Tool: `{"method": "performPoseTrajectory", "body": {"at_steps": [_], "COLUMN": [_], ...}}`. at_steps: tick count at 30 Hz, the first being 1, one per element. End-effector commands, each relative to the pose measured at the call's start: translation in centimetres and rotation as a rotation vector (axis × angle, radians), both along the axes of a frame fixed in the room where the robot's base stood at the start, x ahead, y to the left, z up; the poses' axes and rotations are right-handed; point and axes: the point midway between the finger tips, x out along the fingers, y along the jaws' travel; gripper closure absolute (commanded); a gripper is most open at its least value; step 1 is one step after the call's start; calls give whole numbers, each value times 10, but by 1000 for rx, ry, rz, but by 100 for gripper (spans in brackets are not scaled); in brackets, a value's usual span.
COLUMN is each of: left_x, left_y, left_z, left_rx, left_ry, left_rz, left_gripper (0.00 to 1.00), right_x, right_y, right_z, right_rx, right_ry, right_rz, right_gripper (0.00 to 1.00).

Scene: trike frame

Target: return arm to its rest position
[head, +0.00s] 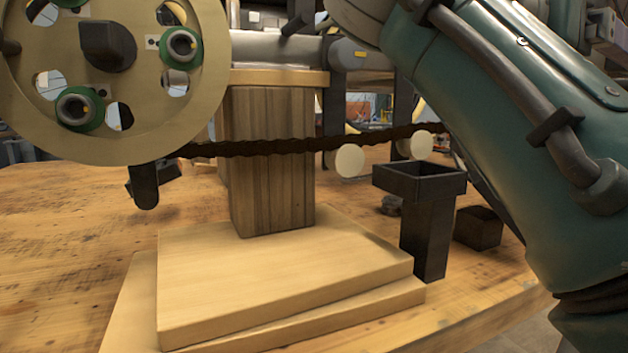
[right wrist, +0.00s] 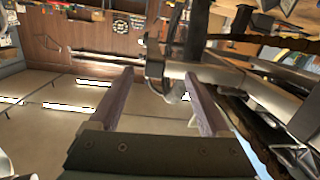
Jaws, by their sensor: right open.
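My right arm (head: 510,110), green with dark joints, crosses the right side of the head view from the top edge down to the lower right. Its gripper is outside the head view. In the right wrist view my right gripper (right wrist: 158,74) has its two fingers wide apart, with nothing held between them. The trike frame's grey tubes show on the right of that view, beyond the right finger; the gap to them cannot be told. My left gripper is in neither view.
A large tan disc (head: 195,100) with green-ringed rollers hangs at left. A dark chain (head: 270,147) runs right from it, past a wooden post (head: 270,165) on stacked boards (head: 270,275). A black open-topped stand (head: 425,235) is near my arm. The table's left (head: 60,260) is clear.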

Motion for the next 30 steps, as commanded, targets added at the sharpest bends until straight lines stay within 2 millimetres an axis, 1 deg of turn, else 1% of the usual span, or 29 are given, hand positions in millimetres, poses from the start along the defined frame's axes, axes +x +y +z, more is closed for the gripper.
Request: {"method": "performPoseTrajectory", "body": {"at_steps": [1,2,3,4,5,6,7,10,11,12,14,15,17,18,20,21,23,26,27,28,30], "left_x": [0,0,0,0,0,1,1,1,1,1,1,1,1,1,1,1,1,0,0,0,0], "left_y": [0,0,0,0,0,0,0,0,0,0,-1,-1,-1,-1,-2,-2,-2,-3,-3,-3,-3], "left_z": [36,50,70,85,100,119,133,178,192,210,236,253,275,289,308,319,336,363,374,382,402], "left_rx": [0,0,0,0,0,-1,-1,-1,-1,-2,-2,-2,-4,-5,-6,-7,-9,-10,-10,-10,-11], "left_ry": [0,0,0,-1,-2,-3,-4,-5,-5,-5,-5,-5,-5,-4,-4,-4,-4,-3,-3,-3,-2], "left_rz": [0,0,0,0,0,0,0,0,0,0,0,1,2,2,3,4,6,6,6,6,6], "left_gripper": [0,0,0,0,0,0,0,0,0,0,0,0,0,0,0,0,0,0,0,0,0], "right_x": [-1,-2,-5,-9,-14,-22,-29,-57,-67,-82,-105,-120,-143,-157,-178,-190,-208,-237,-248,-257,-252], "right_y": [-5,-8,-11,-13,-14,-16,-16,-14,-12,-10,-5,-1,6,11,18,22,30,42,47,51,51], "right_z": [7,2,-6,-12,-18,-26,-31,-42,-43,-43,-40,-36,-28,-22,-11,-3,10,35,47,56,76], "right_rx": [36,61,98,127,156,194,221,306,332,362,407,433,469,491,517,534,556,588,601,610,606], "right_ry": [76,126,199,255,311,383,433,591,633,689,764,810,869,903,947,973,1005,1052,1069,1080,1074], "right_rz": [30,53,91,121,152,196,230,350,389,439,519,574,653,704,778,824,892,1001,1046,1078,1078], "right_gripper": [19,19,19,19,19,19,19,19,19,19,19,19,19,19,19,19,19,19,19,19,19]}}
